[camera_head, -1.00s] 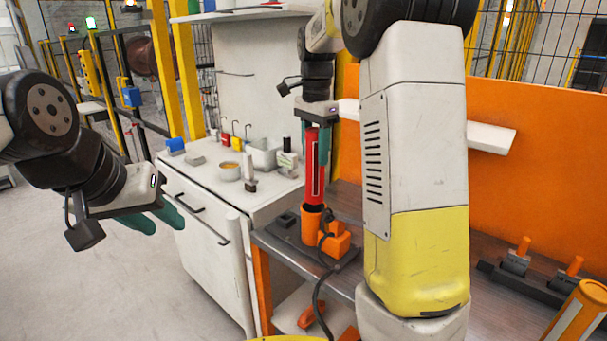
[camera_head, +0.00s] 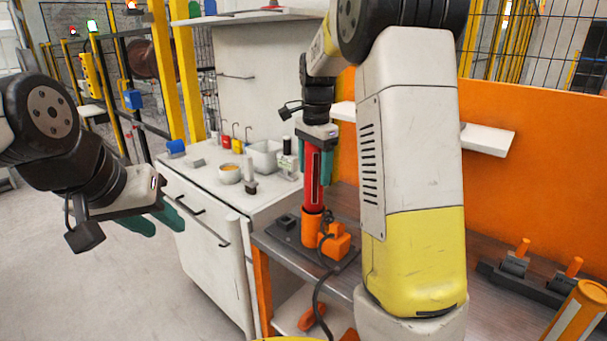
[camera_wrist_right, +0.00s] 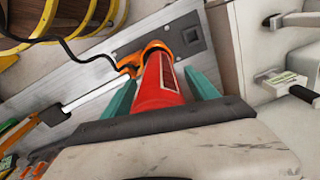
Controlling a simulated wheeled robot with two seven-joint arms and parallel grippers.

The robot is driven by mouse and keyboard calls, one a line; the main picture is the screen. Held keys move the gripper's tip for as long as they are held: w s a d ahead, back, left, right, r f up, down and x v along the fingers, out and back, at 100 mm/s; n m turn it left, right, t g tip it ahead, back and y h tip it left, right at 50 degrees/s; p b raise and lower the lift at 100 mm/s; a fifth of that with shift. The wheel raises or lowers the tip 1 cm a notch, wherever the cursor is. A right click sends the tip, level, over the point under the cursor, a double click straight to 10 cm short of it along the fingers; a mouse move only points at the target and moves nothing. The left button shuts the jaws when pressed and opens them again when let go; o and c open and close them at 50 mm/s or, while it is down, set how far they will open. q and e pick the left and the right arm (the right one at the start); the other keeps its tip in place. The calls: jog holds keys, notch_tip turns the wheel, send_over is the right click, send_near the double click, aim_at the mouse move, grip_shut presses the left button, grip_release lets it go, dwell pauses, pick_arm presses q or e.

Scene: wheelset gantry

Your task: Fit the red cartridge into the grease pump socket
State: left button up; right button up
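The red cartridge (camera_head: 313,182) stands about upright at the orange grease pump socket (camera_head: 312,228). Its lower end meets the socket's mouth; how deep it sits cannot be told. My right gripper (camera_head: 316,172) points down with its green fingers on both sides of the cartridge's upper part, shut on it. In the right wrist view the cartridge (camera_wrist_right: 160,85) runs between the fingers towards the orange socket (camera_wrist_right: 156,47), whose mouth it largely hides. My left gripper (camera_head: 160,220) is empty, off to the left over the floor; its fingers look apart.
The pump's dark base plate (camera_head: 285,232) lies on the metal bench (camera_head: 350,275), with a black hose hanging down. A white cabinet (camera_head: 205,260) on the left carries a bowl (camera_head: 230,174), a bin and bottles. An orange panel (camera_head: 530,170) stands behind the bench.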

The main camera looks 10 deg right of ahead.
jog(key=shift+s+f, duration=0.35)
jog(key=shift+f, duration=0.5)
jog(key=r, duration=1.1)
jog(key=shift+w, duration=0.3)
jog(key=shift+r, duration=0.4)
jog(key=shift+s+d+r, duration=0.1)
jog(key=shift+s+r, duration=0.1)
jog(key=shift+s, duration=0.1)
jog(key=s+a+f+n+t+y, duration=0.1)
jog(key=s+n, duration=0.5)
jog(key=s, duration=0.6)
jog(key=s+a+f+n+t+y, duration=0.1)
jog(key=s+f+n+t, duration=0.3)
jog(key=s+n, duration=0.3)
jog(key=s, duration=0.4)
jog(key=shift+s+a+f+t, duration=0.2)
jog(key=shift+s+f+t, duration=0.15)
jog(key=shift+s+t, duration=0.05)
